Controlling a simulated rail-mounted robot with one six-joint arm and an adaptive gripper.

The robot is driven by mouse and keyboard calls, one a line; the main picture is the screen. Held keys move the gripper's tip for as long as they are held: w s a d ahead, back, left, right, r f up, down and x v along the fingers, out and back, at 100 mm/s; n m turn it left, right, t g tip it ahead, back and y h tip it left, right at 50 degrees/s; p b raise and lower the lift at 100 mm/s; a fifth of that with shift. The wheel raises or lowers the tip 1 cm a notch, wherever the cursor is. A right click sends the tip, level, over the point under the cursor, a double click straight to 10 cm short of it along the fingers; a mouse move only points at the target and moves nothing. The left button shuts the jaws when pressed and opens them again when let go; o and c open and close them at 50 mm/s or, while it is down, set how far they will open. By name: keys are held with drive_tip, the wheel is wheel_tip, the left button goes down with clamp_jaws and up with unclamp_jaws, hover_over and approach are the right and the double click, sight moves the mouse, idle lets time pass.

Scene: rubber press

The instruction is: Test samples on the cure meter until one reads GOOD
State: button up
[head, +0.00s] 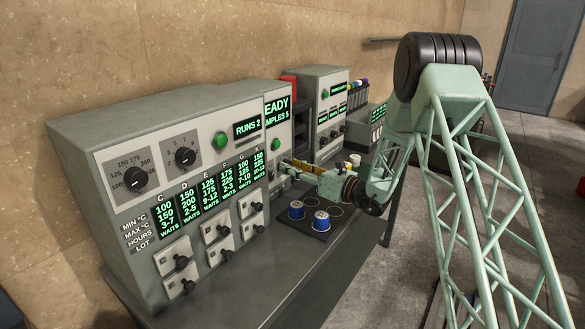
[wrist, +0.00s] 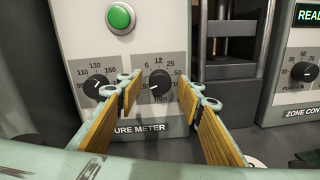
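The cure meter panel (wrist: 170,30) is in the wrist view, with a green button (wrist: 120,17) and two black knobs. My gripper (wrist: 160,90) is open and empty. In that view its fingers frame the right-hand knob (wrist: 157,84), marked in minutes. I cannot tell whether they touch it. The left knob (wrist: 97,85) is just left of the left finger. In the head view, my gripper (head: 286,168) points at the panel. The display (head: 277,108) above reads "…EADY" and "…MPLES 5". Two blue containers (head: 296,210) (head: 321,219) stand on a dark tray (head: 318,233).
A large grey console (head: 120,165) with knobs, levers and a "RUNS 2" display (head: 247,127) fills the left. Another machine (head: 318,85) stands behind my gripper. Small coloured items (head: 358,86) stand farther back. The bench front (head: 300,265) is clear.

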drive_tip(key=shift+c, duration=0.7)
drive_tip(key=c, duration=0.7)
drive_tip(key=shift+r+m+p, duration=0.1)
drive_tip(key=shift+m+p, duration=0.4)
drive_tip(key=shift+p, duration=0.15)
drive_tip(key=shift+m+g+p, duration=0.3)
drive_tip(key=shift+m+p, duration=2.4)
drive_tip(key=shift+m, duration=0.3)
drive_tip(key=o, duration=0.8)
